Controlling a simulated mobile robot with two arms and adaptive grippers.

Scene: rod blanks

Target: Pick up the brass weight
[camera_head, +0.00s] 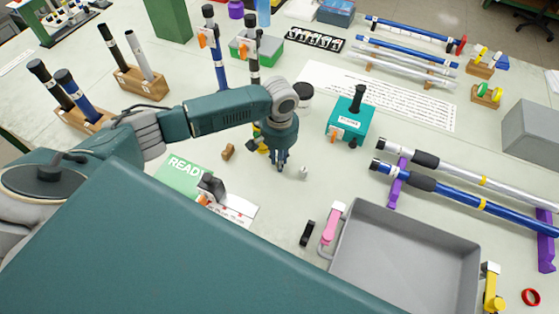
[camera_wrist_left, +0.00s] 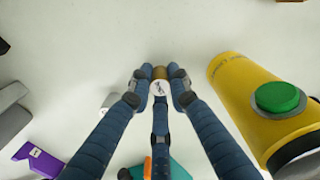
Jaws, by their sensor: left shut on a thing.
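My left gripper (camera_head: 281,166) is low over the table in the middle of the head view, fingers pointing down. In the left wrist view the gripper (camera_wrist_left: 158,88) has its fingertips closed around the brass weight (camera_wrist_left: 160,72), a small brass-coloured piece with a pale, marked top. In the head view the fingers hide the weight. I cannot tell whether it still touches the table. My right gripper is not in view.
A small silver weight (camera_head: 303,173) stands just right of the gripper. A yellow cylinder with a green button (camera_wrist_left: 262,105) is close beside the fingers. A teal box (camera_head: 350,122) stands behind to the right; a grey tray (camera_head: 345,225) lies at front right.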

